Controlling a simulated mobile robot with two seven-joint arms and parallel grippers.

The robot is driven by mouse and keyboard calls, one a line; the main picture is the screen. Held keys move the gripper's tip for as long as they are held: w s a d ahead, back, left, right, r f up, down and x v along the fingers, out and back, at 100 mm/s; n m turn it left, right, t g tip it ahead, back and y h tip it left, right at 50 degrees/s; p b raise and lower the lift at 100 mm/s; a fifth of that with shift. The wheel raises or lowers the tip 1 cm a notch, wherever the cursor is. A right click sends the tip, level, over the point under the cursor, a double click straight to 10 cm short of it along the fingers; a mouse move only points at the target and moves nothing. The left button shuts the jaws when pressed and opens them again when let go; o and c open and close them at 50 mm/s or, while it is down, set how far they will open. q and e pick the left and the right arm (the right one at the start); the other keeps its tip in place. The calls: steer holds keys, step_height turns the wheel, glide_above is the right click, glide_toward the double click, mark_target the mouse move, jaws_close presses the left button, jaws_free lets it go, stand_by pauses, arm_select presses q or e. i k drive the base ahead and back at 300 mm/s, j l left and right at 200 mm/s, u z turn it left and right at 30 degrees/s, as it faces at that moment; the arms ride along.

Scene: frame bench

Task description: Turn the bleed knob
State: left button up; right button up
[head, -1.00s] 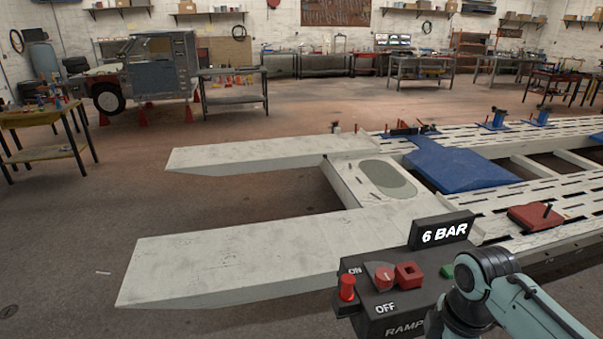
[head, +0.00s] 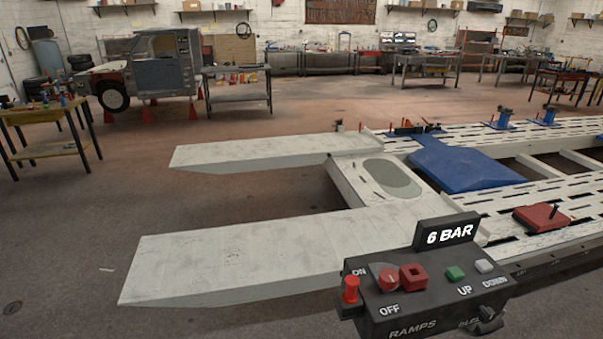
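Neither of my grippers shows in the head view.
The box also carries a red ON/OFF rotary switch (head: 387,279), a red plunger (head: 351,289), a red square part (head: 413,276), a green UP button (head: 455,273) and a grey DOWN button (head: 485,266). A pale frame bench with ramps (head: 240,250) lies behind it.

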mark_target(487, 315)
steer(key=z, duration=1.6)
